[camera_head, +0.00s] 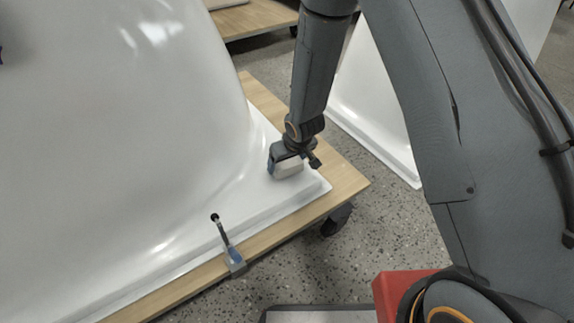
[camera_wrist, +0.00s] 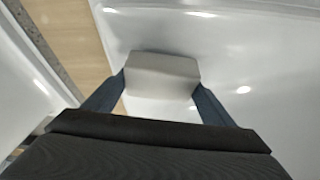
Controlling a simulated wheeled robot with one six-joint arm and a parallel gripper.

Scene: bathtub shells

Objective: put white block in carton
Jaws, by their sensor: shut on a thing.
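My gripper (camera_head: 283,166) is at the near corner of the white bathtub shell (camera_head: 180,130), over its flat rim. It is shut on the white block (camera_head: 290,168), which shows below the wrist in the head view. In the wrist view the white block (camera_wrist: 162,76) sits between the two dark blue-grey fingers of my gripper (camera_wrist: 160,88), one finger at each side. I cannot tell whether the block touches the rim beneath it. No carton can be made out for certain in either view.
The shell lies on a wooden board (camera_head: 345,180) with a caster (camera_head: 336,218) under its corner. A clamp-like metal tool (camera_head: 233,258) stands at the board's near edge. Another white shell (camera_head: 375,120) is behind to the right. A red object (camera_head: 392,290) is at the bottom. Speckled floor lies between.

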